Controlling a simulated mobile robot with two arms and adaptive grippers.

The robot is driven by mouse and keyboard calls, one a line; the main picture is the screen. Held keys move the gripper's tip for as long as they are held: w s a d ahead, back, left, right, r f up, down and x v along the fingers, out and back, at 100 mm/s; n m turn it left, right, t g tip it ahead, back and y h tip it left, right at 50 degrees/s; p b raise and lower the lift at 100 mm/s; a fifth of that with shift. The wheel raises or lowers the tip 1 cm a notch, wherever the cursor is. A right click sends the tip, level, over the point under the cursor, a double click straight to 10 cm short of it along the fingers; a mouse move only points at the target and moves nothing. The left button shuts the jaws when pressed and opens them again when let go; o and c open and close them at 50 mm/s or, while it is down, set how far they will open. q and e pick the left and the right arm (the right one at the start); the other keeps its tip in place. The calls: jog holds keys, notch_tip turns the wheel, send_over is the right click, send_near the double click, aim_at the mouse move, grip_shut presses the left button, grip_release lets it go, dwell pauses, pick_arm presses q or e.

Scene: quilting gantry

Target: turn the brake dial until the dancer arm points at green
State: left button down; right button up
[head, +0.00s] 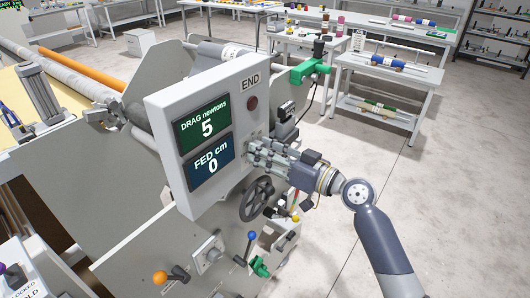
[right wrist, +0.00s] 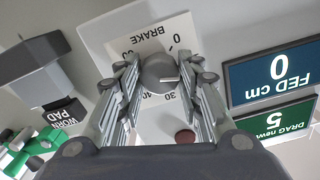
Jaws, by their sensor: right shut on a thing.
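The brake dial (right wrist: 159,71) is a grey round knob with a pale pointer line, on a white scale plate (right wrist: 150,36) marked BRAKE; the plate appears upside down in the right wrist view. My right gripper (right wrist: 162,78) is shut on the dial, one finger at each side. In the head view the right gripper (head: 256,150) is at the right side of the white display panel (head: 178,104) and covers the dial. The DRAG screen (head: 206,127) reads 5 newtons and the FED screen (head: 212,166) reads 0 cm. My left gripper is not in view.
A black handwheel (head: 255,199) and a blue-knobbed lever (head: 251,236) sit below my right gripper. A green clamp (head: 312,66) is above it. Tables (head: 390,75) stand behind, with open floor at right.

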jog(key=shift+m, duration=2.9)
jog(key=o, duration=1.1)
jog(key=shift+c, duration=0.2)
jog(key=shift+d, duration=0.15)
jog(key=v, duration=1.2)
